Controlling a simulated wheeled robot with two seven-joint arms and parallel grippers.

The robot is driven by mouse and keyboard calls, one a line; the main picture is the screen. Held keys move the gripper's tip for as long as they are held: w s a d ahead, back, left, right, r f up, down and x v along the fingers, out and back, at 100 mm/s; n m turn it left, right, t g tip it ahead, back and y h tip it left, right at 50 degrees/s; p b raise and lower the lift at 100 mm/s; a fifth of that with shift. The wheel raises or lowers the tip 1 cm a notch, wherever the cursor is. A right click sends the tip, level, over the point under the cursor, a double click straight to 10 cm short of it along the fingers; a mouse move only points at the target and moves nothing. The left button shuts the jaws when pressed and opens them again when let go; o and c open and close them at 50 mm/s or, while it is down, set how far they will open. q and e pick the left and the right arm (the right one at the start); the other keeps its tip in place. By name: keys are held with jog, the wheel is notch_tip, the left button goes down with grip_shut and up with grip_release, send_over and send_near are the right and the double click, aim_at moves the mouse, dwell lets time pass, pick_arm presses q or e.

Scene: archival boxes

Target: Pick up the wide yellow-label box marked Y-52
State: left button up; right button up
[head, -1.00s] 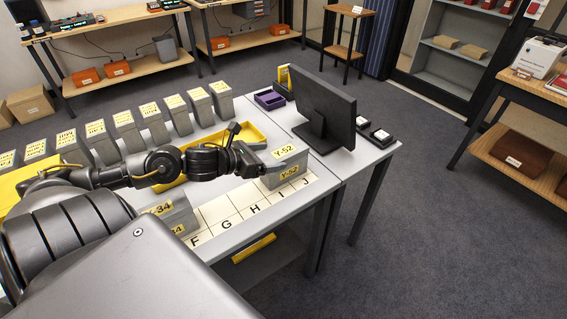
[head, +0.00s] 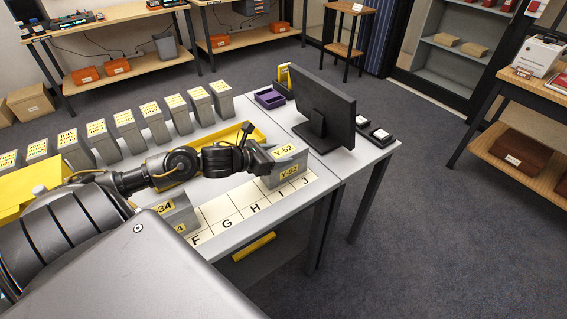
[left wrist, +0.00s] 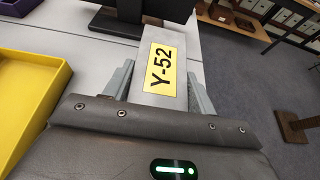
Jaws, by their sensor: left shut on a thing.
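The wide grey box marked Y-52 (head: 288,166) has yellow labels on its top and front. It is near the right end of the lettered strip (head: 232,212), close to the I and J cells. My left gripper (head: 267,163) is shut on it from the left side. In the left wrist view the Y-52 box (left wrist: 165,70) is between the two fingers (left wrist: 157,92), its yellow label facing up. I cannot tell whether its base touches the strip. My right gripper is not in view.
A second wide box, its label ending in 34 (head: 178,215), stands by cell F. A row of narrow grey boxes (head: 152,123) lines the far side. A monitor (head: 322,110) stands just behind Y-52. A yellow tray (left wrist: 28,92) is left of the gripper.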

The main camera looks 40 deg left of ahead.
pick_arm(q)
jog(key=shift+r, duration=0.1)
jog(key=c, duration=0.3)
